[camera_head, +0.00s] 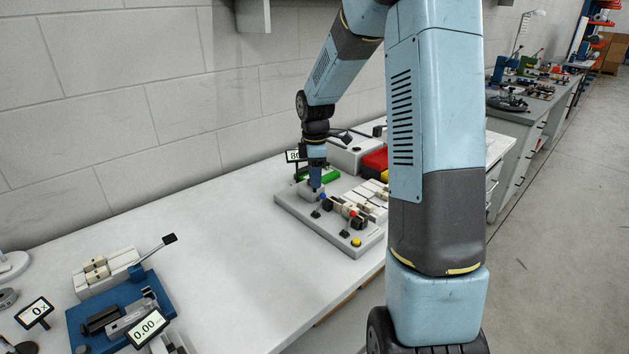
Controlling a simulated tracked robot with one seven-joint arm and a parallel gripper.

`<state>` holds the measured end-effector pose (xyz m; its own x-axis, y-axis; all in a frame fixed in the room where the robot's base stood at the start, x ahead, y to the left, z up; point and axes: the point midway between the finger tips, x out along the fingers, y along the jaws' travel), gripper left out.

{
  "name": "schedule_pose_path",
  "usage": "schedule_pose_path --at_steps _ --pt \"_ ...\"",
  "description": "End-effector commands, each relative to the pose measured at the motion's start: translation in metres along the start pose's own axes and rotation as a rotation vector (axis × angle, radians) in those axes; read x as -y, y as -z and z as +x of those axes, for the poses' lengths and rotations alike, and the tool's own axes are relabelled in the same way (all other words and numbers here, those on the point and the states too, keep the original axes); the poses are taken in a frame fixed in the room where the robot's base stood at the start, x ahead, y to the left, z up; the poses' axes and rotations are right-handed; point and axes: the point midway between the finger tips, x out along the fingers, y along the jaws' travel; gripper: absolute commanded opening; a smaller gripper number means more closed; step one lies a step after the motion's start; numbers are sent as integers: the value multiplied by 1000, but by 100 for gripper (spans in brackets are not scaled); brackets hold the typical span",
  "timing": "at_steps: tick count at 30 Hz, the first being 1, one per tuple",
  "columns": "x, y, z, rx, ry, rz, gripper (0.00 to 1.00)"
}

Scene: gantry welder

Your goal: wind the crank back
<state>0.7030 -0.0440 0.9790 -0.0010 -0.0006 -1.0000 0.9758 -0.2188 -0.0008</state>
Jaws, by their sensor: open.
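The gantry welder (297,211) is a light grey base plate on the white bench, with small blocks, knobs and levers on it. My gripper (316,187) points down at the left part of this plate, close to a grey block (306,194). The jaws are small in the picture, and I cannot tell whether they touch anything. A small blue knob (323,196) shows just below and right of the jaws. I cannot pick out the crank for certain; part of that area is hidden by my gripper. A red knob (351,213) and a yellow button (356,242) sit farther right.
A blue fixture (88,318) with a lever stands at the front left. The bench between (215,235) is clear. The wall runs along the back.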

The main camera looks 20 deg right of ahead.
Motion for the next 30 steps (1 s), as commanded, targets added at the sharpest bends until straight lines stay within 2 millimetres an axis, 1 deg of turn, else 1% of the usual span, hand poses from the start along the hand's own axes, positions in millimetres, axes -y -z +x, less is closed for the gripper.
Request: schedule_pose_path --at_steps 1,9,15,18,21,24,30 --pt "0 0 -9 0 -3 0 44" --pt "0 0 -62 0 -4 0 44" --pt "0 0 -97 -1 -1 0 44" --pt "0 0 -109 0 -1 -1 44" --pt "0 0 -117 0 -1 -1 44" --pt "1 0 -120 0 1 -1 44" --pt "1 0 -121 0 2 -1 44"
